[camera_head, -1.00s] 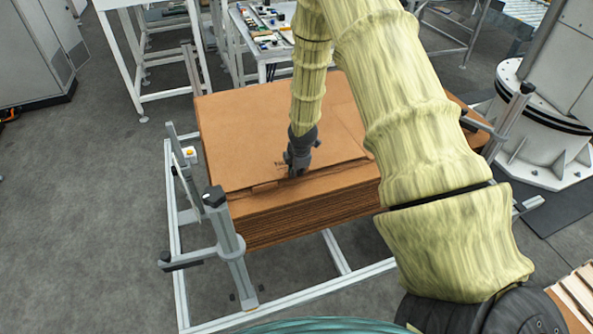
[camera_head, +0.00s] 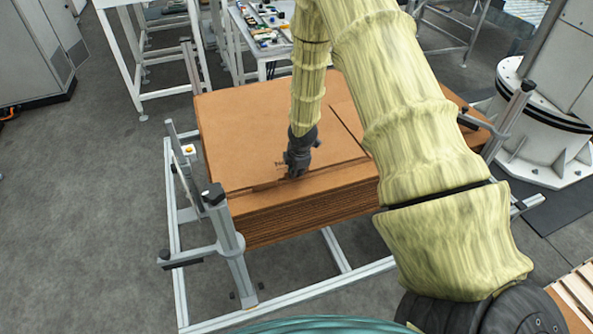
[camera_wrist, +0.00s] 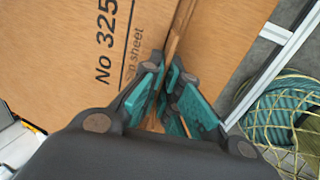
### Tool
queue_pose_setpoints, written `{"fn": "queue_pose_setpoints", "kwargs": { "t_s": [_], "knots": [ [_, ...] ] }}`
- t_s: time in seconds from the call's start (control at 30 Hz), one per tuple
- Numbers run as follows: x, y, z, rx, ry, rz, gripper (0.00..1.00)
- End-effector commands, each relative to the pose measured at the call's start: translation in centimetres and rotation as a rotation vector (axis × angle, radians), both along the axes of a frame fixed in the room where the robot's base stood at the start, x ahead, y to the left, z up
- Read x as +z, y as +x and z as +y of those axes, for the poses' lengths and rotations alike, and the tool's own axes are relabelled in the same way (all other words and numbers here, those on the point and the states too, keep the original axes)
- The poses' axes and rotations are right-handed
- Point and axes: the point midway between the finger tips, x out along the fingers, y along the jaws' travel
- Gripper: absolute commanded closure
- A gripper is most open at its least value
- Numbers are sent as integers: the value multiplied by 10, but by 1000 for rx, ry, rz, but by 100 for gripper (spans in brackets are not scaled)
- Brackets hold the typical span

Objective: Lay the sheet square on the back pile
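The brown sheet (camera_head: 245,130), printed "No 325" in the wrist view (camera_wrist: 60,50), lies on top of the brown pile (camera_head: 310,215). It looks nearly flat, and a dark line marks its right side. My gripper (camera_head: 295,172) points down at the sheet's front edge. In the wrist view my teal-padded fingers (camera_wrist: 170,75) are close together around a narrow upright brown lip along that edge. They look shut on it, though the pads hide the contact. My arm hides the pile's right part, so I cannot tell whether the sheet is square there.
Grey posts stand around the pile, one at the front left (camera_head: 228,245) and one at the right (camera_head: 508,120). A cluttered table (camera_head: 265,30) stands behind. A white round-based machine (camera_head: 545,130) is at the right. Wooden slats (camera_head: 578,300) show at lower right. Floor is clear at left.

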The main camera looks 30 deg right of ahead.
Motion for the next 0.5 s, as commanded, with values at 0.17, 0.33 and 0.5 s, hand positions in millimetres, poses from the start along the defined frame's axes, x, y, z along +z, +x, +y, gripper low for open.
{"fn": "queue_pose_setpoints", "kwargs": {
  "t_s": [0.17, 0.33, 0.5],
  "knots": [
    [-2, 0, 0, 0, 0, 0, 100],
    [-4, 0, 0, 0, 0, 0, 100],
    [-6, 0, 0, 0, 0, 0, 100]
  ]
}}
